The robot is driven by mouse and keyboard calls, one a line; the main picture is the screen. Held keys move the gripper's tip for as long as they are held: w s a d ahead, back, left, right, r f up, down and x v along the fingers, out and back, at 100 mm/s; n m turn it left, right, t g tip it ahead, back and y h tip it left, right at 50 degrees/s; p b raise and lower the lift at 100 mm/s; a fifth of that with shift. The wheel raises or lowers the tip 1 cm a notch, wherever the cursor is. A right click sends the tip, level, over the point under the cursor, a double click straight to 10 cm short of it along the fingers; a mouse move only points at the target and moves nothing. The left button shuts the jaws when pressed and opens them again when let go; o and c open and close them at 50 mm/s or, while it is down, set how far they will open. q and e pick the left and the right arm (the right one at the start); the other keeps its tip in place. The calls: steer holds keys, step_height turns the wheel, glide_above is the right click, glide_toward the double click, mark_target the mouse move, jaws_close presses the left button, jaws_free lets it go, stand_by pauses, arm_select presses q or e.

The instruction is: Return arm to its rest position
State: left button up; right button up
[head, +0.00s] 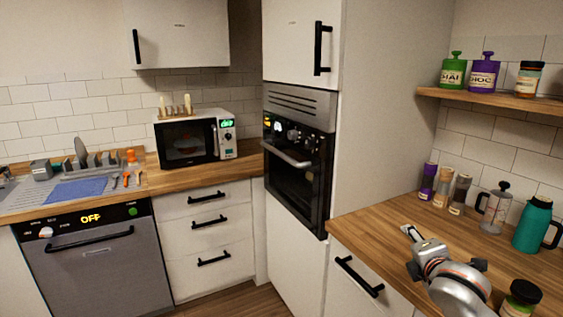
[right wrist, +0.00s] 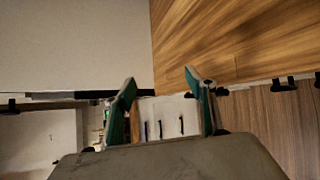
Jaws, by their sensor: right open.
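My right gripper (head: 411,236) shows at the lower right of the head view, over the right wooden counter (head: 375,222). In the right wrist view, the two fingers of this gripper (right wrist: 160,82) stand apart with teal inner pads. Nothing is held between them. The wooden surface and white cabinet fronts show beyond the fingertips. My left arm and gripper are not in view.
Near my right arm on the counter stand a dark jar (head: 521,298), a teal jug (head: 532,225), a French press (head: 493,208) and several spice jars (head: 443,188). A wall shelf (head: 490,98) hangs above. A tall oven cabinet (head: 298,160) stands left of the counter.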

steer(key=s+a+f+m+g+y, duration=0.1)
steer(key=s+a+f+m, duration=0.25)
steer(key=s+f, duration=0.4)
steer(key=s+a+f+m+g+y, duration=0.1)
steer(key=s+a+f+m+y, duration=0.25)
steer(key=f, duration=0.75)
steer(key=s+a+f+m, duration=0.3)
steer(key=s+f+m, duration=0.1)
steer(key=s+f, duration=0.5)
steer(key=s+a+f+m, duration=0.2)
steer(key=s+f, duration=0.1)
steer(key=s, duration=0.2)
steer(key=s+a+f+m, duration=0.1)
steer(key=s+f+m, duration=0.2)
steer(key=s, duration=0.3)
steer(key=shift+a+f+g+y, duration=0.3)
steer(key=shift+a+f+y, duration=0.05)
steer(key=shift+f, duration=0.05)
